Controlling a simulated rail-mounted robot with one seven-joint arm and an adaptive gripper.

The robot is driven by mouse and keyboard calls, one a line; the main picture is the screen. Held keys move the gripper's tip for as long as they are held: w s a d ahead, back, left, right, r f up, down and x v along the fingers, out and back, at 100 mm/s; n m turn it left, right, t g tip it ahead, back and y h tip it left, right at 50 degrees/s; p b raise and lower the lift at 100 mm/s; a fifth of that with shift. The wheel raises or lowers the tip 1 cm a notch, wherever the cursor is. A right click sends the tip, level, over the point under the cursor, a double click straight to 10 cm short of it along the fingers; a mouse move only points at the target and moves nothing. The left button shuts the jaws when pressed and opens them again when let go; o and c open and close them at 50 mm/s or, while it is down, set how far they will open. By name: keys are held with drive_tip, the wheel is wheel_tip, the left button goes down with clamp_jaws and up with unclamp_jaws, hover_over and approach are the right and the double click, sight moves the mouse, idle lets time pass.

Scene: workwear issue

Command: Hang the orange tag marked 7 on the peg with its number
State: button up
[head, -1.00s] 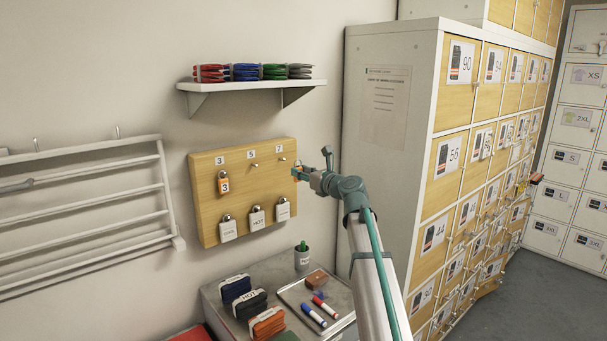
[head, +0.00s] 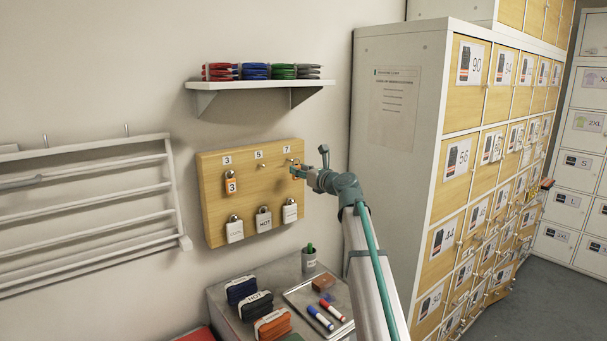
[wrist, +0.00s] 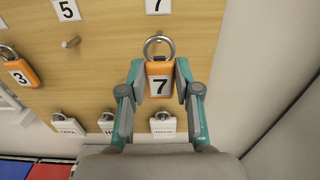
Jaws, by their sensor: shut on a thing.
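The orange tag marked 7 (wrist: 159,86) has a steel ring (wrist: 158,47) at its top. My gripper (wrist: 160,84) is shut on the tag's sides and holds it upright in front of the board. In the head view my gripper (head: 302,173) is at the board's upper right, below the number 7 label (head: 287,149). That label also shows above the ring in the wrist view (wrist: 158,6). The peg under the 7 is hard to make out behind the ring; I cannot tell whether the ring is around it.
Another orange tag marked 3 (head: 231,183) hangs under the 3 on the wooden board (head: 213,215). The peg under 5 (wrist: 71,43) is bare. Several white tags hang along the bottom row. A shelf (head: 260,84) is above; a tall locker (head: 395,150) stands right.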

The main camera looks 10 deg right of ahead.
drive_tip(key=shift+f+x, duration=0.15)
drive_tip(key=shift+x, duration=0.9)
drive_tip(key=shift+f+x, duration=0.15)
drive_tip(key=shift+x, duration=0.95)
drive_tip(key=shift+f, duration=0.1)
drive_tip(key=o, duration=1)
drive_tip(key=shift+s, duration=0.1)
